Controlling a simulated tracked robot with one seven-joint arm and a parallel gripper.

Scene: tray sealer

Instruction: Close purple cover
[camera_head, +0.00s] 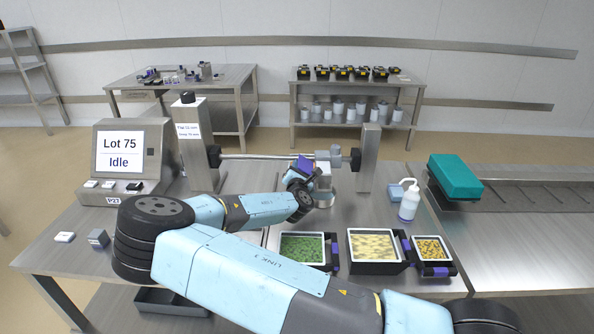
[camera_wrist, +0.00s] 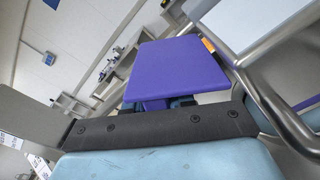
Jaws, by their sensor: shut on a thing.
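The purple cover (camera_wrist: 178,68) is a flat panel that fills the middle of the wrist view, tilted, with a purple part under its near edge. In the head view a small piece of purple (camera_head: 305,163) shows at the end of my arm, by the metal crossbar of the sealer. My gripper (camera_wrist: 172,102) is at the near edge of the cover and is shut on it; its dark fingertips are mostly hidden beneath the panel. In the head view my gripper (camera_head: 302,172) is small and partly hidden by my wrist. The cover's hinge cannot be made out.
Filled trays, one green (camera_head: 303,248), one yellow (camera_head: 373,245) and one small orange (camera_head: 430,248), sit at the bench front with purple-marked dark fittings. A white bottle (camera_head: 409,204) and teal block (camera_head: 455,177) stand right. The screen (camera_head: 121,153) reads "Lot 75 Idle". Two posts carry the crossbar (camera_head: 270,156).

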